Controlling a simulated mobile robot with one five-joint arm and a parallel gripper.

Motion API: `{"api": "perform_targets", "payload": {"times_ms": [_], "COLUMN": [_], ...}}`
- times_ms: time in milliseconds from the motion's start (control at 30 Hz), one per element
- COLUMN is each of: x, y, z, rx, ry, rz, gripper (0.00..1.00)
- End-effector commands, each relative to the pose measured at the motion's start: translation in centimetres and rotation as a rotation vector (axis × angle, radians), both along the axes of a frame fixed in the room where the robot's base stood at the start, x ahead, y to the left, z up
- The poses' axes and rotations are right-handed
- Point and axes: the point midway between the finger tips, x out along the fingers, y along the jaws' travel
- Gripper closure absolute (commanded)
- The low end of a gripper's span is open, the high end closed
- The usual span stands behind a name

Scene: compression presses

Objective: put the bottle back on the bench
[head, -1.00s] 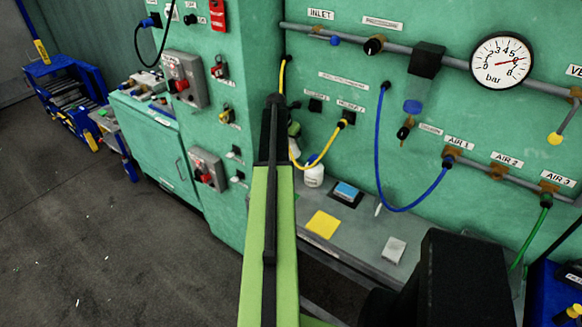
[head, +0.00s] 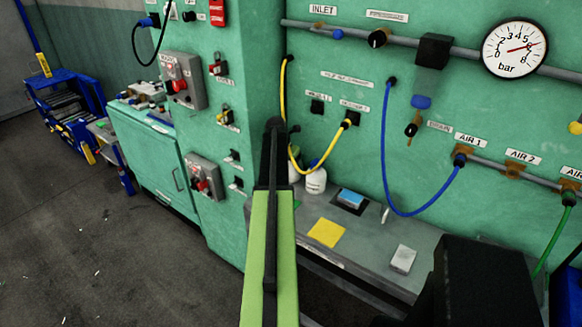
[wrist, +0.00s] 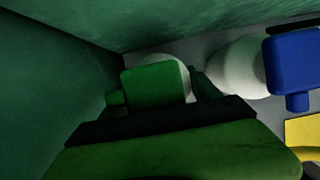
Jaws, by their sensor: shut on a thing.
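My gripper (wrist: 155,112) is shut on a white bottle with a green top (wrist: 155,88), seen from above in the wrist view. In the head view my arm hides the gripper and most of this bottle. Only a pale sliver shows beside the arm. A second white bottle with a blue top (head: 316,181) stands on the grey bench (head: 370,238), just right of the held one; its blue top (wrist: 290,70) also shows in the wrist view. I cannot tell whether the held bottle's base touches the bench.
On the bench lie a yellow cloth (head: 326,232), a blue item on a dark pad (head: 350,199) and a pale block (head: 403,259). A yellow hose (head: 320,160) and a blue hose (head: 405,214) hang before the green wall. A green cabinet side rises close left of the gripper.

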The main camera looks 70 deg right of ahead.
Motion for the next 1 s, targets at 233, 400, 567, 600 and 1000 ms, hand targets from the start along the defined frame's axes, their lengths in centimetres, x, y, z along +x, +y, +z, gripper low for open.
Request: {"api": "perform_targets", "payload": {"times_ms": [233,400,567,600,1000], "x": [0.1,0.1,0.1,0.1,0.7], "y": [0.0,0.0,0.0,0.0,2.6], "z": [-0.2,-0.2,0.0,0.2,7.3], "rx": [0.0,0.0,0.0,0.0,0.0], "ry": [0.0,0.0,-0.001,-0.001,0.0], "rz": [0.001,0.001,0.001,0.001,0.002], "gripper": [0.07,0.07,0.07,0.07,0.07]}}
